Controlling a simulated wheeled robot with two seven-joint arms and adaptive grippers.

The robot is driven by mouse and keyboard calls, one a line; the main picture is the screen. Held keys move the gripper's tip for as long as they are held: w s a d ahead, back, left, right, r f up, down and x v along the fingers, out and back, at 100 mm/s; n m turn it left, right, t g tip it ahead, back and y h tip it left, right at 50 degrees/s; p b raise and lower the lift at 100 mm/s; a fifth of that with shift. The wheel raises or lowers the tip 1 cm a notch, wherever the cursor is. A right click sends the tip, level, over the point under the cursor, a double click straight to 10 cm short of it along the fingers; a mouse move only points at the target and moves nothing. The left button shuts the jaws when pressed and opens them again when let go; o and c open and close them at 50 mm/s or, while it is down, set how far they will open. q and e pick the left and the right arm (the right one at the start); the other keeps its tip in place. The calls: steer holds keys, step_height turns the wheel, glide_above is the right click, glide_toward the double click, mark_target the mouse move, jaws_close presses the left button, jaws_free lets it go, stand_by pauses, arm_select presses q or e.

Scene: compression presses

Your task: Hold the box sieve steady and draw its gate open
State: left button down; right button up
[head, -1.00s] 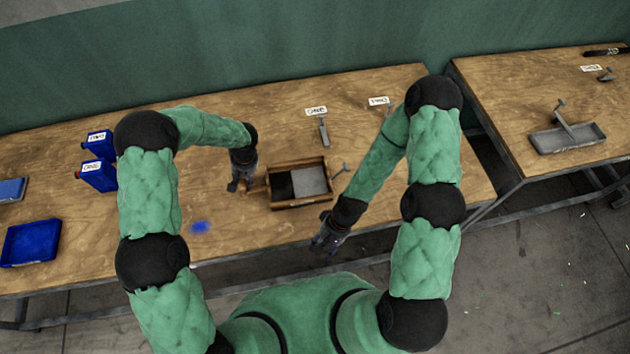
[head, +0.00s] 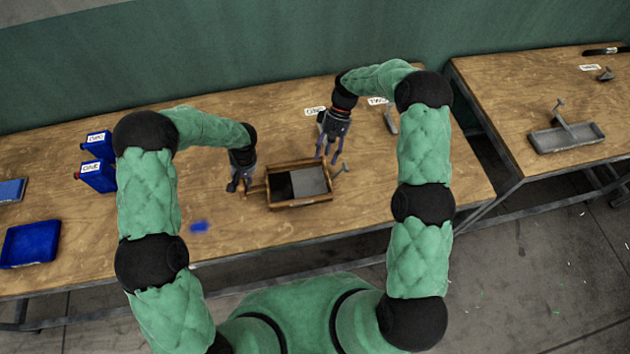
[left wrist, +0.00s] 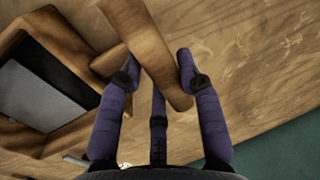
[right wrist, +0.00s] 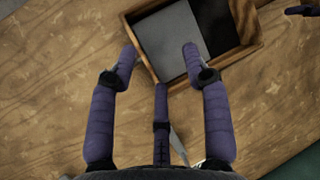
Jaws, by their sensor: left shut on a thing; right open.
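The box sieve (head: 269,204) is a shallow wooden frame on the table in the head view. Its left part inside is dark, and a grey panel (head: 310,181) covers the right part. I cannot tell which part is the gate. My left gripper (head: 238,187) is shut on a wooden T-shaped handle (left wrist: 150,50) at the sieve's left side. My right gripper (head: 332,158) is open and empty, above the sieve's back right edge. In the right wrist view the sieve frame (right wrist: 245,22) lies beyond its fingers.
Blue containers (head: 98,176) and a blue tray (head: 31,243) stand at the left. A grey metal tool (head: 341,170) is at the sieve's right. Another tool (head: 390,122) lies behind by a label. A second table (head: 540,90) holds a grey tray (head: 566,138).

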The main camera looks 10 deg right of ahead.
steer(key=w+d+r+m+h, duration=0.15)
steer(key=w+d+r, duration=0.25)
steer(key=d, duration=0.6)
steer(key=x, duration=1.2)
steer(key=shift+w, duration=0.15)
steer(key=shift+f+n+h, duration=0.15)
steer(key=shift+n+h, duration=0.1)
jaws_close()
